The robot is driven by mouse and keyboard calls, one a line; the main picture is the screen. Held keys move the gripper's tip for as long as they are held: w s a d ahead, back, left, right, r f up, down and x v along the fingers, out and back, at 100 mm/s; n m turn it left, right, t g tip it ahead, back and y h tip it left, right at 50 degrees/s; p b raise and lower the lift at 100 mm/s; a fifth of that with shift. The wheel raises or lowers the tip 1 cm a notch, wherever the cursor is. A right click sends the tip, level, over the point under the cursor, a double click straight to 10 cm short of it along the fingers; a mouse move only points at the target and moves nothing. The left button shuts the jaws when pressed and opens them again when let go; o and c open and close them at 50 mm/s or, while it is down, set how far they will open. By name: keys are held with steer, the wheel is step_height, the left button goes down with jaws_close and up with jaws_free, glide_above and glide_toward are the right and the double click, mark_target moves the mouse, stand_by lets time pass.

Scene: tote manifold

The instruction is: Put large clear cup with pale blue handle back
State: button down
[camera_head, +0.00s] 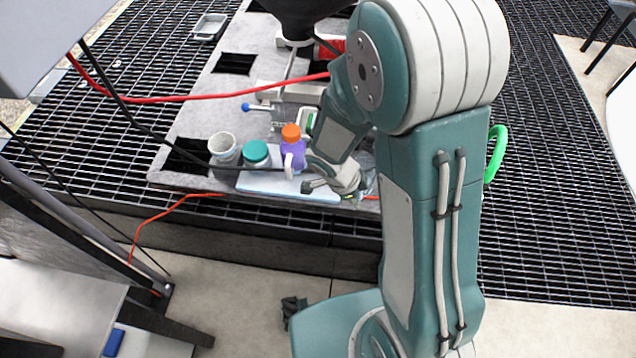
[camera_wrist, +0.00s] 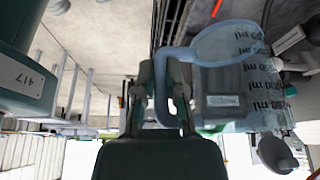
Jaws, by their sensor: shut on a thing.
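The large clear cup (camera_wrist: 232,75) fills the upper right of the wrist view. It has a pale blue handle (camera_wrist: 160,88) and dark volume markings that appear upside down. My gripper (camera_wrist: 160,72) is shut on the handle, with a finger on each side of it. The cup cannot be made out clearly there, as my arm covers much of that area.
A whitish cup (camera_head: 223,148), a teal-lidded jar (camera_head: 256,154) and an orange-capped purple bottle (camera_head: 292,146) stand close together left of my gripper. A black hopper (camera_head: 300,14) and a red cable (camera_head: 200,97) are behind them. The board has dark square openings (camera_head: 235,63).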

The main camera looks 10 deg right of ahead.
steer(key=w+a+f, duration=0.1)
steer(key=w+f, duration=0.2)
steer(key=w+a+f, duration=0.2)
steer(key=w, duration=0.2)
steer(key=w+a+f, duration=0.2)
steer(key=w+f, duration=0.1)
steer(key=shift+w+a+f, duration=0.15)
steer(key=shift+w+f, duration=0.2)
steer(key=shift+w, duration=0.05)
steer(key=shift+w+a+f, duration=0.1)
steer(key=shift+w+f, duration=0.25)
steer(key=shift+f, duration=1.5)
steer(key=shift+f, duration=0.1)
steer(key=c, duration=0.8)
jaws_free()
steer(key=shift+o, duration=0.4)
steer(key=v, duration=1.2)
